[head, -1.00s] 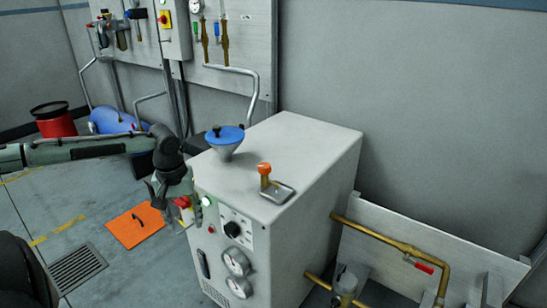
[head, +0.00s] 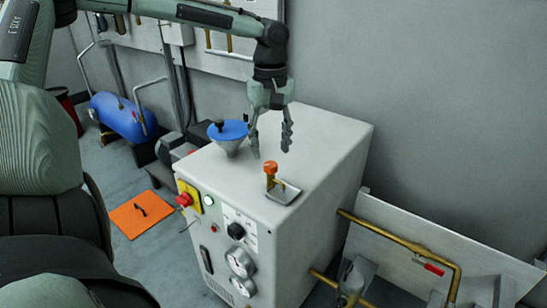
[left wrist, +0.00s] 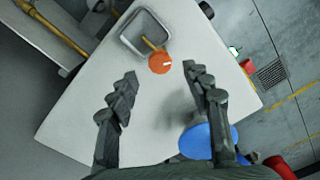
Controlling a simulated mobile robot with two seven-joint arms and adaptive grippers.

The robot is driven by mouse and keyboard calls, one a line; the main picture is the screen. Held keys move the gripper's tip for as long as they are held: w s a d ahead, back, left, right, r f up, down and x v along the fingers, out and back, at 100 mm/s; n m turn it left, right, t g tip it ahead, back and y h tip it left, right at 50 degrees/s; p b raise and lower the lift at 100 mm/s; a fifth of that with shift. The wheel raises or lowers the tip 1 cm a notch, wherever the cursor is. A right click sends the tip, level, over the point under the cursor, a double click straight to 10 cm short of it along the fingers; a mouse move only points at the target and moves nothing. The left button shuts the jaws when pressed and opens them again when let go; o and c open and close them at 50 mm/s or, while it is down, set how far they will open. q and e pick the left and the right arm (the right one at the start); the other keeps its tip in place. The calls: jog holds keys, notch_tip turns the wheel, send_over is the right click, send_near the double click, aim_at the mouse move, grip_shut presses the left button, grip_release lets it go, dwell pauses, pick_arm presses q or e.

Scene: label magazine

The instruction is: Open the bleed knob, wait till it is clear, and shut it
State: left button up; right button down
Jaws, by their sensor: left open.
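The bleed knob (head: 270,168) is orange, on a short brass stem rising from the top of the grey cabinet (head: 330,150). A small square metal tray (head: 284,192) sits at the stem's foot. My left gripper (head: 271,150) is open and empty, pointing down above the cabinet top, just behind the knob. In the left wrist view the knob (left wrist: 160,63) lies between and beyond the two fingertips (left wrist: 160,80), apart from both. The tray (left wrist: 145,32) is beyond it. Whether anything flows from the stem is too small to tell. My right gripper is not in view.
A blue-lidded funnel (head: 228,135) stands on the cabinet top, close to the left of my gripper. Brass pipes (head: 400,246) run at the right. An orange plate (head: 141,214) lies on the floor.

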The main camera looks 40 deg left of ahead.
aim_at(271, 164)
pick_arm(q)
jog(key=shift+f, duration=2.25)
grip_shut()
